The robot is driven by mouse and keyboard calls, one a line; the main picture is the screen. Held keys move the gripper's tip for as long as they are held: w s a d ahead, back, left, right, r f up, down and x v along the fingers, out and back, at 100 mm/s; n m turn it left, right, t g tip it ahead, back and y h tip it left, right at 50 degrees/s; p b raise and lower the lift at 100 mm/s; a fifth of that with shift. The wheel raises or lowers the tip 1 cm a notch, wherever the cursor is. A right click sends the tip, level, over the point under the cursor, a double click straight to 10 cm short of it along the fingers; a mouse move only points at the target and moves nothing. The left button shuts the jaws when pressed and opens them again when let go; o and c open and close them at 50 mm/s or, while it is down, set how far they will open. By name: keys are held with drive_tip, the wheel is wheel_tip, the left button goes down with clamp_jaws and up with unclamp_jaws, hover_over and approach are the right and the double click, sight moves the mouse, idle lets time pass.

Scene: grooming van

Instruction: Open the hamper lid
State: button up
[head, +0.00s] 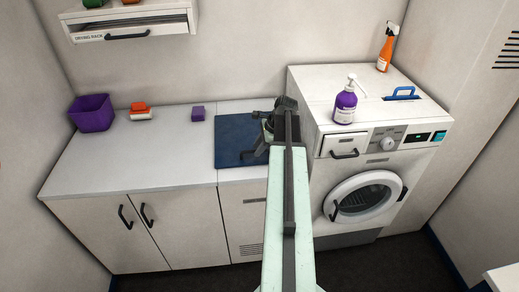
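A flat dark blue panel (232,137) lies level on the worktop, left of the washing machine. Below it is a pale front (249,222) with a small dark slot and vent slits. This may be the hamper with the panel as its lid, but no readable label confirms it. My gripper (262,134) is dark and is over the right part of the panel. My pale green arm hides part of the panel's right side. I cannot tell whether the gripper touches the panel, and its fingers are too small and overlapped to read.
A washing machine (380,160) stands close on the right, higher than the worktop, with a purple pump bottle (345,103) and orange spray bottle (387,48) on top. A drawer shelf (130,25) hangs above.

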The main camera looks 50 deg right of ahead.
clamp_jaws()
idle(1.1)
